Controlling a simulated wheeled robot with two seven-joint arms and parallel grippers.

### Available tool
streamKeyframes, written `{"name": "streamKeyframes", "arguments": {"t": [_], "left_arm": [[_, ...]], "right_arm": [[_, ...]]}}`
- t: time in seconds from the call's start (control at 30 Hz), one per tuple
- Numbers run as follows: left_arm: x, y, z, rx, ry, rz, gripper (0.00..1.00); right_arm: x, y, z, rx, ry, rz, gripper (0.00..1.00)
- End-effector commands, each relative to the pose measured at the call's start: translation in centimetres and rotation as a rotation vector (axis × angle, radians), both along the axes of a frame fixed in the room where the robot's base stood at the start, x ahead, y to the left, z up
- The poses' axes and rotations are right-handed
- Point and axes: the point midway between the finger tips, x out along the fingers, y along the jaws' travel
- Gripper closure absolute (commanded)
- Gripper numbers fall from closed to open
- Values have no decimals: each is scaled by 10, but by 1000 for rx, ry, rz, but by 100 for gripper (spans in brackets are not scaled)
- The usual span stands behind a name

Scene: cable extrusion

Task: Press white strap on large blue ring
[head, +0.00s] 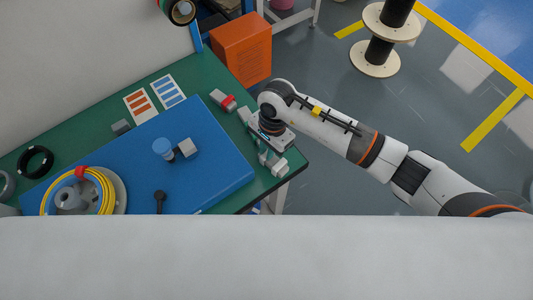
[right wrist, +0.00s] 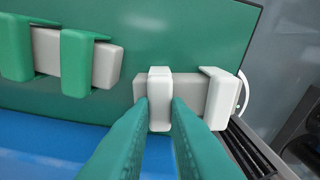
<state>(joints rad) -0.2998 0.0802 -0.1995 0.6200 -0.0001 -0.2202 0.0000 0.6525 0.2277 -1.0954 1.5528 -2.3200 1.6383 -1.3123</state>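The white strap (right wrist: 160,92) sits upright around a grey block in the right wrist view, with a second white strap (right wrist: 220,98) to its right. My right gripper (right wrist: 160,108) has its teal fingers on both sides of the first strap, with no clear gap. In the head view my right gripper (head: 266,150) is low at the table's right edge, beside the grey block with white straps (head: 276,164). My left gripper is not in view.
The blue board (head: 225,168) lies on the green table (head: 92,137). A yellow cable coil (head: 106,190) and a black ring (head: 35,162) lie left. A grey block with a red strap (head: 223,99) lies behind my gripper. An orange box (head: 241,48) stands beyond the table.

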Motion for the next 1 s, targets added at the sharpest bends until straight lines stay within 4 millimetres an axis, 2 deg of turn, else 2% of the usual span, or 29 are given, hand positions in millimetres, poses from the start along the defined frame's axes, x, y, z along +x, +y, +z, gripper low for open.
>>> {"name": "streamKeyframes", "arguments": {"t": [0.17, 1.0], "left_arm": [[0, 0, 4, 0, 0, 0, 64], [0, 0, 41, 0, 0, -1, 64]], "right_arm": [[0, 0, 6, 1, -1, 1, 98], [0, 0, 73, 0, -2, 1, 98]]}}
